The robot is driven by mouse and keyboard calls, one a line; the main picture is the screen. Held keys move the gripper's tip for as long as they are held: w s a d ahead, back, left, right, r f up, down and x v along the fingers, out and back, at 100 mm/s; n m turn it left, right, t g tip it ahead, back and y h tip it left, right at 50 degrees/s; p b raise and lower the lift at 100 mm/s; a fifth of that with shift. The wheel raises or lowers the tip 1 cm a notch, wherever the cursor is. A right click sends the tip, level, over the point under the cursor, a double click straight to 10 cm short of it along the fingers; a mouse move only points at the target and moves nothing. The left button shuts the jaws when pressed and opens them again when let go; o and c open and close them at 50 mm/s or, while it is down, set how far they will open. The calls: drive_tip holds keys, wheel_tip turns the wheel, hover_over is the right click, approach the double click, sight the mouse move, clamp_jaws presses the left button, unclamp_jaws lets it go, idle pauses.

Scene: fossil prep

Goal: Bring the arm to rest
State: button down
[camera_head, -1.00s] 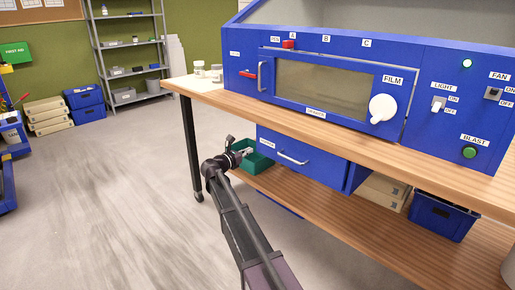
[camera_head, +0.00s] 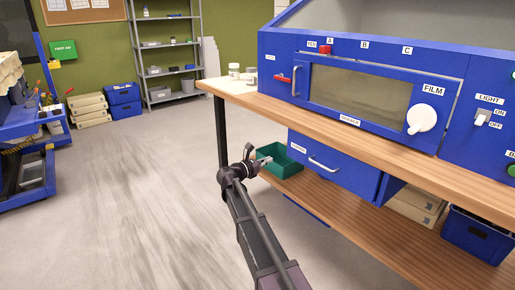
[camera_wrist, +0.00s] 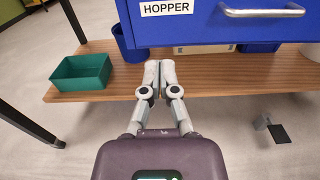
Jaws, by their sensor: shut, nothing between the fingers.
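My gripper (camera_head: 264,161) is at the end of my arm in the head view, in front of the bench near its left leg. In the wrist view my gripper (camera_wrist: 159,66) points at the lower shelf, below the blue drawer marked HOPPER (camera_wrist: 215,22). Its two fingers are together with nothing between them. The gripper appears clear of the drawer and shelf, though the exact gap is hard to tell.
A green bin (camera_wrist: 82,79) stands on the wooden lower shelf (camera_wrist: 200,84). The blue cabinet (camera_head: 365,65) with a FILM knob (camera_head: 421,118) is on the bench (camera_head: 246,96). Open floor (camera_head: 140,190) lies left of my arm. A blue cart (camera_head: 30,175) stands farther left.

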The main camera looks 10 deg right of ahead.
drive_tip(key=s+d+f+m+g+y, duration=0.3)
drive_tip(key=s+f+m, duration=0.3)
drive_tip(key=s, duration=0.2)
drive_tip(key=s+d+f+m+g+y, duration=0.35)
drive_tip(key=s+f+m, duration=0.25)
drive_tip(key=s, duration=0.3)
drive_tip(key=s+a+f+m+g+y, duration=0.1)
drive_tip(key=s+a+f+m+y, duration=0.25)
drive_tip(key=s+m, duration=0.4)
drive_tip(key=s+a+f+m+g+y, duration=0.2)
drive_tip(key=s+m+y, duration=0.3)
drive_tip(key=s, duration=0.6)
wheel_tip(320, 180, up, 30)
drive_tip(key=p, duration=3.1)
drive_tip(key=shift+w, duration=0.35)
drive_tip(key=shift+n, duration=0.25)
